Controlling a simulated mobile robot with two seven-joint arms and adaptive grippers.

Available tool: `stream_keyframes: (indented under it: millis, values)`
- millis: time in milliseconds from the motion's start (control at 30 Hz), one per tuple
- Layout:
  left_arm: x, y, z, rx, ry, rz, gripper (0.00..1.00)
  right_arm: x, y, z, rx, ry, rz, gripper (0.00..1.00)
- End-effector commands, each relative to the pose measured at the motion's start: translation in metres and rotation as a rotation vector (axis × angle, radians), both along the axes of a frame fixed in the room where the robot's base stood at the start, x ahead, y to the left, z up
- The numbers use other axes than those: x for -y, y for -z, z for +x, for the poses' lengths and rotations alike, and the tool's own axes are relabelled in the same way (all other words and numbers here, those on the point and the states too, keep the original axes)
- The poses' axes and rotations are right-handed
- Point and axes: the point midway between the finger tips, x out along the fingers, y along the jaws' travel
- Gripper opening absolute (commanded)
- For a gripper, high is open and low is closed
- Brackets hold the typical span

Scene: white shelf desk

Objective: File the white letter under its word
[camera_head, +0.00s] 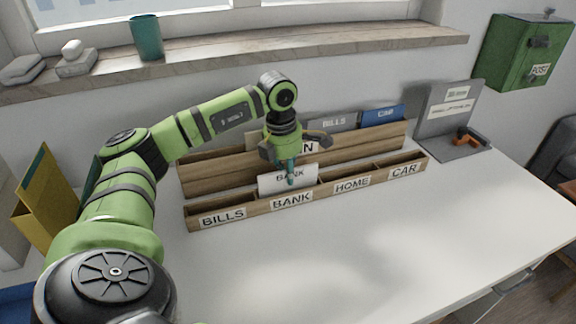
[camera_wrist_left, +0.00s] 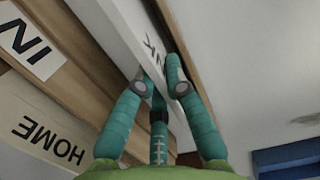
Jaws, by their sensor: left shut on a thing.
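My left gripper (camera_head: 290,181) is shut on the upper edge of a white letter (camera_head: 268,185) printed BANK. The letter is upright, directly behind the BANK label (camera_head: 291,200) of the front wooden sorter (camera_head: 320,192). Its lower edge meets the sorter's top; I cannot tell how deep it sits in the compartment. In the left wrist view the teal fingers (camera_wrist_left: 160,85) pinch the white letter (camera_wrist_left: 122,32), with part of its print showing. The sorter's other labels read BILLS (camera_head: 222,217), HOME (camera_head: 352,184) and CAR (camera_head: 404,170). My right gripper is not in view.
Behind stands a wooden rack (camera_head: 215,177) labelled IN, holding a grey BILLS letter (camera_head: 334,123) and a blue CAR letter (camera_head: 383,115). A grey stand (camera_head: 445,105) is at right. A green POST box (camera_head: 522,52) hangs on the wall. The front desk is clear.

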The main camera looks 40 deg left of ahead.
Motion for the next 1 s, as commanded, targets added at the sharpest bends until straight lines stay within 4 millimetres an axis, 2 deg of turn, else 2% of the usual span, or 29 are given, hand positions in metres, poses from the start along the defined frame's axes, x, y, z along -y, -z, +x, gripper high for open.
stream_keyframes:
  millis: [367,400,433,800,867,1000]
  values:
    - [0.0,0.001,0.0,0.0,0.0,0.0,0.0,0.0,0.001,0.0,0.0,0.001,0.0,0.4]
    - [0.0,0.001,0.0,0.0,0.0,0.0,0.28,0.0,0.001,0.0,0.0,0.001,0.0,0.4]
    - [0.0,0.001,0.0,0.0,0.0,0.0,0.4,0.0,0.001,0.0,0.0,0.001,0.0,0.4]
    - [0.0,0.0,0.0,0.001,0.0,0.0,0.4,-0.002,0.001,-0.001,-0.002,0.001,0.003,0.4]
    - [0.0,-0.005,0.0,0.002,0.0,0.0,0.4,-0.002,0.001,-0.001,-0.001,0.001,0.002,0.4]
    - [-0.001,-0.026,-0.002,0.005,0.0,0.001,0.4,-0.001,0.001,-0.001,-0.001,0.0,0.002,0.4]
